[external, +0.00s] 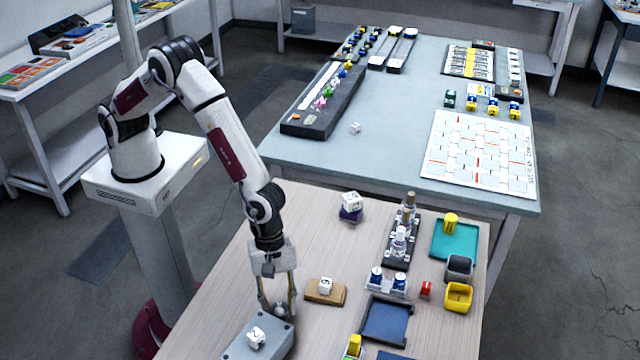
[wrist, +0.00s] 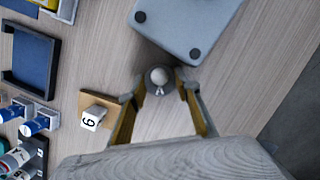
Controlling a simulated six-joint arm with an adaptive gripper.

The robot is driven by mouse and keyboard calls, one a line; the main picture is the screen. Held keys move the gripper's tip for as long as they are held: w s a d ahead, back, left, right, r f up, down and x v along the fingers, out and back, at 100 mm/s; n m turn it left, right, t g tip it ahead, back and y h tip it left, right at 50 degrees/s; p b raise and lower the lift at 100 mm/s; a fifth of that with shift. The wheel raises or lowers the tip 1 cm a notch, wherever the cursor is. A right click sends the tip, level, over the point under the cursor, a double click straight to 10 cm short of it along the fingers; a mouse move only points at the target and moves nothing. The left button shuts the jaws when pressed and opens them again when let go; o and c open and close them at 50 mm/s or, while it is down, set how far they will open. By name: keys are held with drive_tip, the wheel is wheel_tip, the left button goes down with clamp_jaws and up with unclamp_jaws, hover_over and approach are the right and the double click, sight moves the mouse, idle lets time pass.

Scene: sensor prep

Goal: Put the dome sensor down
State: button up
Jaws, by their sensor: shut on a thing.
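The dome sensor (wrist: 160,77) is a small round grey piece with a pale dome, seen from above in the wrist view. My gripper (wrist: 161,82) is shut on it, with one yellow-lined finger on each side. In the external view my gripper (external: 277,308) points down, low over the wooden table, at the back edge of a grey box (external: 236,348). The sensor is hard to make out there among the fingers. The grey box also shows in the wrist view (wrist: 185,22), just beyond the sensor. I cannot tell whether the sensor touches the table.
Another cube (external: 326,286) sits on a wooden block (external: 339,297) to the right. A blue-lined tray (external: 386,321), bottles (external: 400,243) and a yellow bin (external: 458,297) stand farther right. Bare wood (external: 290,235) lies behind my gripper.

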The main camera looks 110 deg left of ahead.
sight(282, 305)
drive_tip(key=shift+r, duration=4.8)
drive_tip(key=w+a+r+n, duration=0.15)
drive_tip(key=a+n, duration=0.25)
drive_tip(key=a, duration=1.9)
drive_tip(key=s+a+m, duration=0.1)
drive_tip(key=s+a, duration=0.6)
drive_tip(key=a, duration=0.3)
drive_tip(key=s+a+f+m+g, duration=0.1)
drive_tip(key=s+m, duration=0.6)
drive_tip(key=s, duration=0.1)
drive_tip(key=shift+s+f+m, duration=0.15)
drive_tip(key=shift+m, duration=0.15)
